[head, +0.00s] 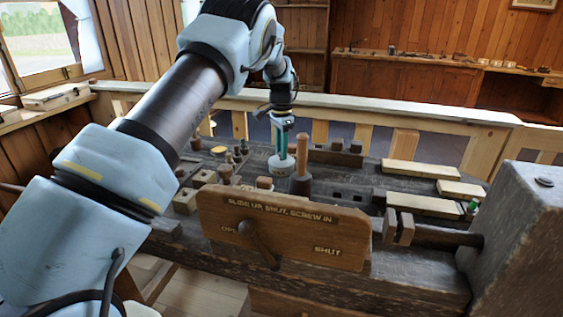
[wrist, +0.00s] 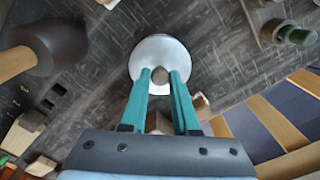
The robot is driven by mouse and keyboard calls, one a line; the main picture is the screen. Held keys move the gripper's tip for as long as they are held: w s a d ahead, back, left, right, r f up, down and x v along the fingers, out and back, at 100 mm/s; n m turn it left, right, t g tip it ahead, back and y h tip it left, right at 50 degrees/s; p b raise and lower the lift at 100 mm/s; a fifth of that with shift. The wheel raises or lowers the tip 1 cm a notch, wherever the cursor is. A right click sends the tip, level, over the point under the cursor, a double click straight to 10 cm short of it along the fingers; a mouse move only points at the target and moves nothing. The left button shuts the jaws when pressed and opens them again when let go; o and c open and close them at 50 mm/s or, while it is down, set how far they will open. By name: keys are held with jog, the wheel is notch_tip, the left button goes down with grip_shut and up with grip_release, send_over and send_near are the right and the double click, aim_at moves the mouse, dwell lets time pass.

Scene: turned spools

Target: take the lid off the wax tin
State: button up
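The wax tin (head: 282,168) is a small, pale round tin on the dark bench, under my gripper. Its lid (wrist: 160,48) shows from above in the wrist view as a white disc with a brown knob (wrist: 160,76) in the middle. My gripper (head: 281,156) points straight down over it. Its two teal fingers, seen in the wrist view (wrist: 160,74), stand close on both sides of the knob and look shut on it. Whether the lid sits fully on the tin cannot be made out, since the fingers cover part of it.
A dark mallet (head: 301,182) with an upright wooden handle stands just right of the tin. A wooden board (head: 300,240) with a lever and lettering stands in front. Small blocks lie to the left, and pale planks (head: 420,170) to the right. A rail runs behind.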

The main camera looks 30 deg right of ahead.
grip_shut()
